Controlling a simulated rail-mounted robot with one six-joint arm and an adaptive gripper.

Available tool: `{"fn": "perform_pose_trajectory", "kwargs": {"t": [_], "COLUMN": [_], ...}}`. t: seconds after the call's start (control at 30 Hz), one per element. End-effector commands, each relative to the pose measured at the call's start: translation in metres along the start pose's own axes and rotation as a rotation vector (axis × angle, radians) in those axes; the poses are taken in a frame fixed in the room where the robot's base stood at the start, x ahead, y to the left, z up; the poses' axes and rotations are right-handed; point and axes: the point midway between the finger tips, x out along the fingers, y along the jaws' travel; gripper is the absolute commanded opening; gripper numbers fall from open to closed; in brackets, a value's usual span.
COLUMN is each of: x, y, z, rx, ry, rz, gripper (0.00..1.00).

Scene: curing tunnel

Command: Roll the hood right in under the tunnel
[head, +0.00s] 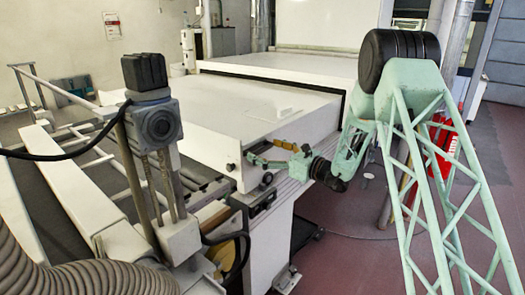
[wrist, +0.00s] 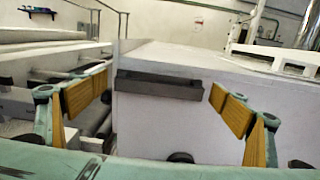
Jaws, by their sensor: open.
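The hood (head: 240,105) is a long, low white box in the middle of the head view. Its far end lies at the dark-edged mouth of the white tunnel (head: 300,62); how far it reaches under is hard to tell. My gripper (head: 263,152) is at the hood's near end, with green fingers and yellow pads. In the wrist view the hood's white end face (wrist: 175,128) carries a dark grey bar (wrist: 160,86). My gripper is open, one finger on each side of the bar, with gaps visible and nothing held.
A post with a grey box and black cap (head: 158,125) stands left of the hood. A ribbed hose (head: 35,255) lies at the lower left, and white rails (head: 75,185) run along the left. Red floor (head: 350,255) is open at the right.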

Motion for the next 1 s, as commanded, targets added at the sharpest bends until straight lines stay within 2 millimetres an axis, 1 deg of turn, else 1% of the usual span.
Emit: {"fn": "perform_pose_trajectory", "kwargs": {"t": [0.13,0.47,0.83,1.0], "x": [0.0062,0.0073,0.0071,0.0066], "y": [0.0004,0.0001,0.0001,-0.0019], "z": [-0.0001,0.0001,0.0001,0.0002], "rx": [0.000,0.000,0.000,0.000], "ry": [0.000,0.000,0.000,0.000], "rz": [0.000,0.000,0.000,-0.001], "gripper": [0.91,0.91,0.58,0.58]}}
